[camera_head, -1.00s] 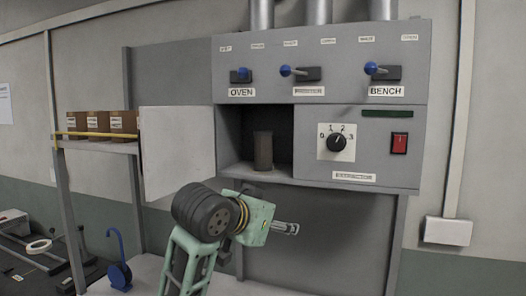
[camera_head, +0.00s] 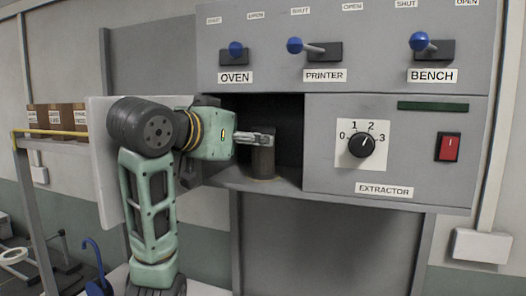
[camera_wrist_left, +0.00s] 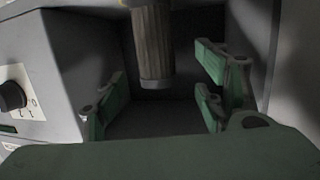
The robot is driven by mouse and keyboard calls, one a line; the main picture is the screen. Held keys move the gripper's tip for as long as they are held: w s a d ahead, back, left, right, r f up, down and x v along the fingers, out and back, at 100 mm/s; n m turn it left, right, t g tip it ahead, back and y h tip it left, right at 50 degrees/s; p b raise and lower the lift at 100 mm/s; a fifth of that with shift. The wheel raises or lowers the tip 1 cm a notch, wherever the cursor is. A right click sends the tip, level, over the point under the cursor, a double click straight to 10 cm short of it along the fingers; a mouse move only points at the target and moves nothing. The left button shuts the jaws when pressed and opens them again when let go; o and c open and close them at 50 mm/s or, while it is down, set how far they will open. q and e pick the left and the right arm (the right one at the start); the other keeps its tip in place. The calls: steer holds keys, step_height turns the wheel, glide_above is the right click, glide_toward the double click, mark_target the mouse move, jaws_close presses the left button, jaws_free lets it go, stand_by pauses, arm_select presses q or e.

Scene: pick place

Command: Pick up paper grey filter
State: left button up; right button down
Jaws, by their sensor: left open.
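The grey-brown cylindrical filter (camera_head: 262,163) stands upright in the open compartment (camera_head: 290,130) of the extractor cabinet. It also shows in the left wrist view (camera_wrist_left: 153,45), at the top between my finger lines. My left gripper (camera_head: 268,138) is at the compartment opening, its fingers overlapping the upper part of the filter in the head view. In the left wrist view the fingers (camera_wrist_left: 155,100) are spread wide and empty, with the filter ahead of them. I cannot tell whether any finger touches it. My right gripper is not in view.
The opened white door (camera_head: 103,165) stands left of the compartment, behind my left arm. Lever switches and the extractor dial (camera_head: 362,145) are on the cabinet front. A shelf with brown boxes (camera_head: 58,118) is at the left. The space below the cabinet is clear.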

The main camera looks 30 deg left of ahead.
mark_target(263, 152)
arm_select(q)
steer(key=shift+w+d+r, duration=0.1)
steer(key=shift+w+d, duration=0.05)
steer(key=shift+w, duration=0.05)
steer(key=p+x, duration=0.3)
steer(key=shift+w+d+r, duration=0.15)
steer(key=shift+w+d, duration=0.05)
steer(key=shift+w, duration=0.05)
steer(key=p+x, duration=0.1)
steer(key=x, duration=0.1)
steer(key=shift+w+a+f, duration=0.2)
steer(key=shift+f, duration=0.05)
steer(key=shift+w+f, duration=0.15)
steer(key=shift+w, duration=0.15)
steer(key=shift+s, duration=0.1)
steer(key=shift+c, duration=1.3)
steer(key=c, duration=1.1)
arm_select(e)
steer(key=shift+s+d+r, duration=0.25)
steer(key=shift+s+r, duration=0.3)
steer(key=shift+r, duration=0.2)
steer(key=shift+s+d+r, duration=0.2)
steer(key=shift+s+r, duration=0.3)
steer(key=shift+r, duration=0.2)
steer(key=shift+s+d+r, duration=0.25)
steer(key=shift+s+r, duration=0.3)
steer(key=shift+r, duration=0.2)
